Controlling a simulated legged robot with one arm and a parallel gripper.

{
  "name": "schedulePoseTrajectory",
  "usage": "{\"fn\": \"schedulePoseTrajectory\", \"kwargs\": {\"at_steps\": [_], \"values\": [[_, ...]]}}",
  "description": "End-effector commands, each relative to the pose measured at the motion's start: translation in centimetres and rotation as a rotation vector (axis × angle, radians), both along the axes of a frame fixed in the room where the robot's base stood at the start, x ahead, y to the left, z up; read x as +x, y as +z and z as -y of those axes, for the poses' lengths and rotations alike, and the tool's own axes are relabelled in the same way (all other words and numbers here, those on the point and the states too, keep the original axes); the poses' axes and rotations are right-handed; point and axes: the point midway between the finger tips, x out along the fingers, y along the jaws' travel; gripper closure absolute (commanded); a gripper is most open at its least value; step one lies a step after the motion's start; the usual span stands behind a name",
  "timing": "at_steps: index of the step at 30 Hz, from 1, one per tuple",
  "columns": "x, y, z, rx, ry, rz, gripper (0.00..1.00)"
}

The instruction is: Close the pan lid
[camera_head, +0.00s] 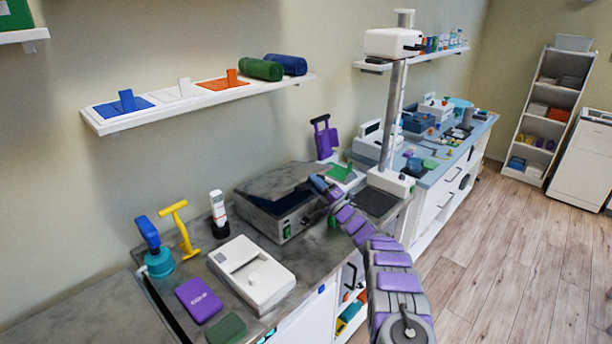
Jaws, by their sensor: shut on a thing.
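A dark grey rectangular pan (290,221) sits on the grey countertop. Its flat grey lid (279,181) is over it, tilted and partly open, with a dark gap showing between lid and pan. My arm reaches in from the lower right. My gripper (319,184) is at the right edge of the lid, shut on it. The fingertips are small and partly hidden at this distance.
A white device (252,272), a purple box (198,299) and a green block (227,329) lie in front of the pan. A white bottle (217,206) and a yellow T-shaped tool (181,228) stand to its left. A white column stand (391,181) rises at right. A wall shelf (200,100) hangs above.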

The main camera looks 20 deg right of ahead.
Motion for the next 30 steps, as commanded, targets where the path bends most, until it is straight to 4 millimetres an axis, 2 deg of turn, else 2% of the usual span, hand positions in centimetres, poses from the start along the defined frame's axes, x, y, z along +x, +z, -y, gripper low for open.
{"fn": "schedulePoseTrajectory", "kwargs": {"at_steps": [3, 9, 15, 28, 29, 30], "values": [[-0.1, -1.8, 0.2, 0.002, 0.006, -0.004, 1.0], [-0.4, -3.5, 0.6, 0.001, 0.004, -0.004, 1.0], [-0.5, -4.2, 0.8, -0.001, 0.003, -0.001, 1.0], [-0.6, -4.4, 0.8, 0.0, 0.003, 0.0, 1.0], [-0.6, -4.4, 0.8, 0.0, 0.003, 0.0, 0.78], [-0.6, -4.4, 0.8, 0.0, 0.003, 0.0, 0.74]]}}
